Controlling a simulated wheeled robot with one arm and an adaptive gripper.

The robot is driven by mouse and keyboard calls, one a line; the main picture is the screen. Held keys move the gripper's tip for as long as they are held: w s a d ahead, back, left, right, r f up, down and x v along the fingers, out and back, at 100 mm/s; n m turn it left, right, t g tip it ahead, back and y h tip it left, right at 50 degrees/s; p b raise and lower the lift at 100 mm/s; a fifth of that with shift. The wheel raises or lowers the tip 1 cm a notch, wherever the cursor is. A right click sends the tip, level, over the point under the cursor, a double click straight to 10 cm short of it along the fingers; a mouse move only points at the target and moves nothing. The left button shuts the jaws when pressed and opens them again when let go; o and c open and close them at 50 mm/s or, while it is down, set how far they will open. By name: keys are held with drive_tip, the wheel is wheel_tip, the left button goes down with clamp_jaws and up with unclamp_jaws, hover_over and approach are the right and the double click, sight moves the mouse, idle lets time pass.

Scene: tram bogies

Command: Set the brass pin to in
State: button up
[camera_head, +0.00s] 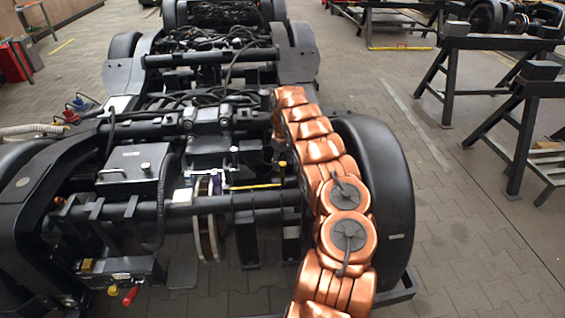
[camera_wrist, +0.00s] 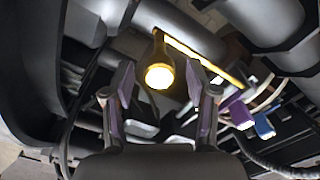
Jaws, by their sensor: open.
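The brass pin (camera_wrist: 160,75) shows in the wrist view as a bright round yellow head on a dark stem. My gripper (camera_wrist: 158,80) is open, with one finger left and one right of the pin's head. Gaps show on both sides, so I see no contact; the depth between them is hard to judge. In the head view, a small yellow knob (camera_head: 283,163) beside my copper-coloured arm appears to be the same pin. My gripper is not clearly visible there, probably hidden by the arm.
A yellow bar (camera_wrist: 205,58) runs behind the pin; it also shows in the head view (camera_head: 256,187). Dark bogie tubes (camera_head: 245,200) and a grey box (camera_head: 132,165) crowd the left. Black trestles (camera_head: 485,80) stand right, with clear paving (camera_head: 440,190) between.

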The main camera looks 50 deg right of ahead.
clamp_jaws()
idle(0.4)
